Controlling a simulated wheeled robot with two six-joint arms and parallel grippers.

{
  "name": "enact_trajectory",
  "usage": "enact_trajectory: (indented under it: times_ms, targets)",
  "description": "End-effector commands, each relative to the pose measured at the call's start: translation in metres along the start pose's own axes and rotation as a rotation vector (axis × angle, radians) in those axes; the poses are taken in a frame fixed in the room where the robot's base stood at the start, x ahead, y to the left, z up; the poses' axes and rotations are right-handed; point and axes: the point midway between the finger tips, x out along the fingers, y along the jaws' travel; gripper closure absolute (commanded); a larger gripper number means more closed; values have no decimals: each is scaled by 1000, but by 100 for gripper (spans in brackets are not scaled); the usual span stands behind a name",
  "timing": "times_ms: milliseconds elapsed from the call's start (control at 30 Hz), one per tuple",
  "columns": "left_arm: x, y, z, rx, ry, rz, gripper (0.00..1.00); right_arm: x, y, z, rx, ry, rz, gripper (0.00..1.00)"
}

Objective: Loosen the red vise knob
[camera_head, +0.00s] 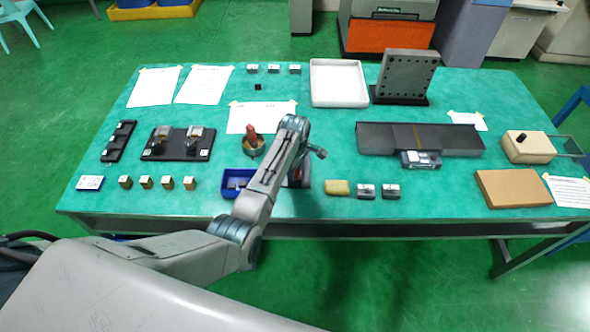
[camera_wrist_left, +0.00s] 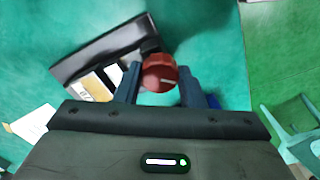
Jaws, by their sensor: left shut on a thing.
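The red vise knob (camera_wrist_left: 159,73) shows in the left wrist view, at the end of a dark vise body (camera_wrist_left: 103,52) with a pale block and a silver part on it. My left gripper (camera_wrist_left: 160,84) has one finger on each side of the knob and is shut on it. In the head view my left arm reaches over the front middle of the table and hides most of the vise (camera_head: 300,180) and the gripper fingers. The knob cannot be made out there. My right gripper is not in view.
A blue bin (camera_head: 232,190) stands just left of the arm. A round pot (camera_head: 253,149) with a red-handled item is behind it. A yellow block (camera_head: 337,187) lies to the right. A white tray (camera_head: 338,99) and a grey drilled plate (camera_head: 406,74) stand at the back.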

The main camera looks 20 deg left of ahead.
Motion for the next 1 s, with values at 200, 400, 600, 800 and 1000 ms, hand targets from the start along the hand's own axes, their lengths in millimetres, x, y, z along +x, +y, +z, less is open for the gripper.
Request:
enact_trajectory:
  times_ms: [200,400,600,800,1000]
  targets:
    - [-1,1,-1,-205,2,3,87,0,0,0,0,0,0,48]
    - [-2,2,-1,-384,2,4,87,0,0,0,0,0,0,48]
    - [-2,2,-1,-530,2,4,87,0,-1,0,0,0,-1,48]
    - [-2,2,-2,-629,2,4,87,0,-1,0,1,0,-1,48]
    - [-2,2,-2,-682,2,4,87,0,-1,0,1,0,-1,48]
